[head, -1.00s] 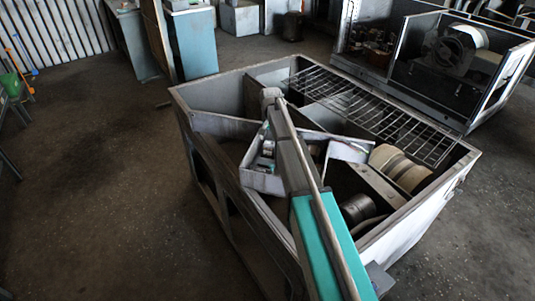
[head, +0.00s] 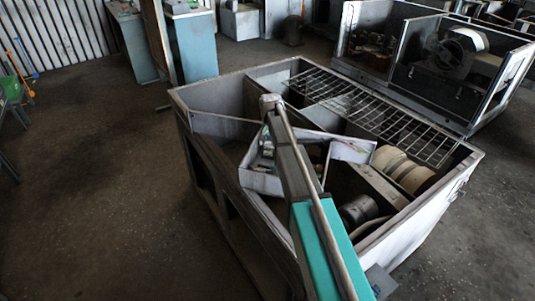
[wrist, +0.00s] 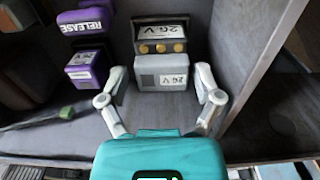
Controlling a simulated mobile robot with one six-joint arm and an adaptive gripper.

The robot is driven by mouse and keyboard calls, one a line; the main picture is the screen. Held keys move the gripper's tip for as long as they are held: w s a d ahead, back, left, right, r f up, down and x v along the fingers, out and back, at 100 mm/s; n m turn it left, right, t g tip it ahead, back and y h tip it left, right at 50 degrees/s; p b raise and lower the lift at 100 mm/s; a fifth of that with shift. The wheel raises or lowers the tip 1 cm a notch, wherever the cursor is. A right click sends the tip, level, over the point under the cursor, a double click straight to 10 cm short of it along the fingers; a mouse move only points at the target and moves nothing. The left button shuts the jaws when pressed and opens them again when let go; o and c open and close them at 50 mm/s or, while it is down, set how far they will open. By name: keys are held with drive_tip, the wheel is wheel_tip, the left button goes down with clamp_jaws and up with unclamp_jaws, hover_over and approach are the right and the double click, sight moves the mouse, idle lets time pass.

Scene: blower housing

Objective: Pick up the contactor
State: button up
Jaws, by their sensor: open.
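The contactor appears to be the grey block (wrist: 162,72) marked "2GV" in the wrist view, with a dark upper part and several brass terminals. My gripper (wrist: 160,88) is open, with one pale finger on each side of the block's lower half. Gaps show between the fingers and the block, and it is not held.
A purple unit marked "RELEASE" (wrist: 85,22) sits to the left in the wrist view. The pale tray (head: 262,183) lies inside the large metal housing (head: 222,97). A wire grille (head: 375,112) covers its far side; cream rollers (head: 402,170) lie at right.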

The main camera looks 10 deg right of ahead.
drive_tip(key=shift+f+b, duration=1.15)
drive_tip(key=shift+f, duration=0.3)
drive_tip(key=shift+c, duration=0.3)
drive_tip(key=c, duration=0.8)
drive_tip(key=shift+o, duration=0.2)
drive_tip(key=shift+r, duration=0.25)
wheel_tip(320, 180, up, 2)
drive_tip(key=p, duration=0.2)
drive_tip(key=shift+r+p, duration=0.1)
drive_tip(key=shift+p, duration=0.25)
drive_tip(key=s+d+r+p, duration=0.8)
drive_tip(key=d+r+p, duration=0.2)
drive_tip(key=d, duration=0.1)
drive_tip(key=shift+d+r, duration=0.2)
drive_tip(key=shift+d, duration=0.1)
drive_tip(key=shift+w, duration=0.1)
